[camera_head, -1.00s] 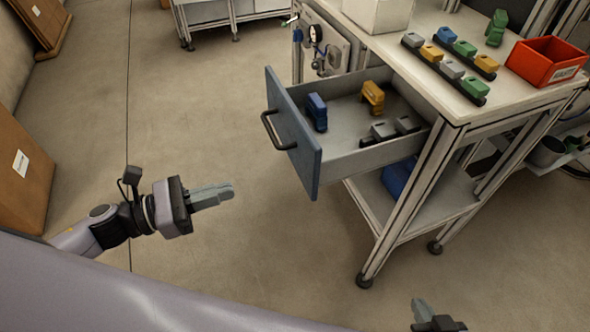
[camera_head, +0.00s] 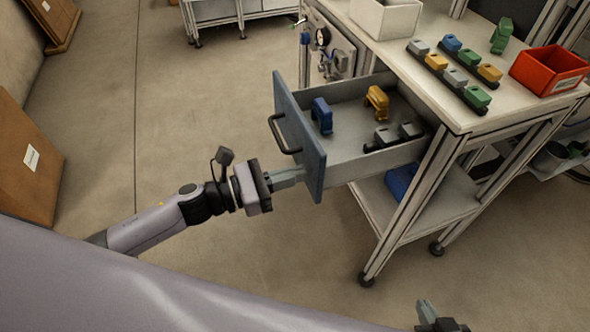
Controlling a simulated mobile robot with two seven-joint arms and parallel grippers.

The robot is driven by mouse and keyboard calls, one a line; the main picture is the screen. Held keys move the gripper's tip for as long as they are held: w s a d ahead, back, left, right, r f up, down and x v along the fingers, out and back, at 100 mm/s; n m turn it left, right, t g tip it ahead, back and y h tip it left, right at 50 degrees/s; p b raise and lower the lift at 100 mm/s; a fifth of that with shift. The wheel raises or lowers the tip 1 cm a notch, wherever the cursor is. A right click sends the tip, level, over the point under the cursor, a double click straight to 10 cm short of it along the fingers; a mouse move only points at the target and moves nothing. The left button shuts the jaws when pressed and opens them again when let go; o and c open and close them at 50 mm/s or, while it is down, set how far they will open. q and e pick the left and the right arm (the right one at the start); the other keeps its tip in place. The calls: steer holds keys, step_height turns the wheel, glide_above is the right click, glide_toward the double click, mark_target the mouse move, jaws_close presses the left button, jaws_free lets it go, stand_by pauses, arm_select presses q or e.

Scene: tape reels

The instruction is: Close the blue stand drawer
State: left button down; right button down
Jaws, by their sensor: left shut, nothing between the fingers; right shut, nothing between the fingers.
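The blue-fronted drawer (camera_head: 298,130) of the stand (camera_head: 405,200) is pulled out to the left, with a dark bar handle (camera_head: 281,137) on its front. Inside it are a blue part (camera_head: 321,115), a yellow part (camera_head: 376,101) and grey parts on a dark strip. My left gripper (camera_head: 300,176) is shut and empty, with its fingertips at the lower part of the drawer front, below the handle. I cannot tell whether they touch it. My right gripper (camera_head: 424,306) is shut and empty at the bottom edge, far below the drawer.
The stand's top holds a red bin (camera_head: 549,67), a white box (camera_head: 386,17), a green part (camera_head: 501,35) and strips of coloured parts. A blue item (camera_head: 402,180) lies on the lower shelf. The floor left of the drawer is open.

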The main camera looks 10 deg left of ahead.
arm_select(q)
steer(key=shift+w+d, duration=0.15)
steer(key=shift+d, duration=0.05)
arm_select(e)
steer(key=shift+s+f, duration=0.1)
steer(key=shift+f, duration=0.05)
